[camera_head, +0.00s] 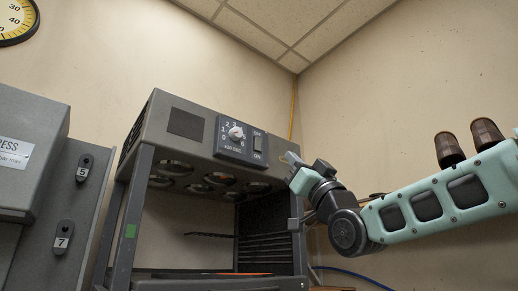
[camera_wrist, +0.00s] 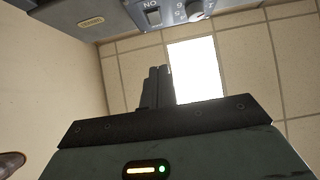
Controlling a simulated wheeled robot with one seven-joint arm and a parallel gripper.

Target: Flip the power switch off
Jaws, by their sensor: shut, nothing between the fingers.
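The power switch (camera_head: 258,144) is a dark rocker on the right of the black control panel (camera_head: 229,141) on the grey machine's front. Labels stand above and below the rocker, too small to read surely. In the wrist view the switch (camera_wrist: 153,16) shows upside down at the top, next to the dial (camera_wrist: 196,10). My gripper (camera_head: 287,158) is just right of the panel and slightly lower, near the machine's right front corner. In the wrist view its fingers (camera_wrist: 158,72) are together with nothing between them. They appear apart from the switch.
The grey machine (camera_head: 178,122) has round lamps or fans under its hood and an open shelf space below. A grey cabinet (camera_head: 35,150) with numbered knobs stands at the left. A yellow cable runs up the wall corner. Two brown cones (camera_head: 487,136) show at the right.

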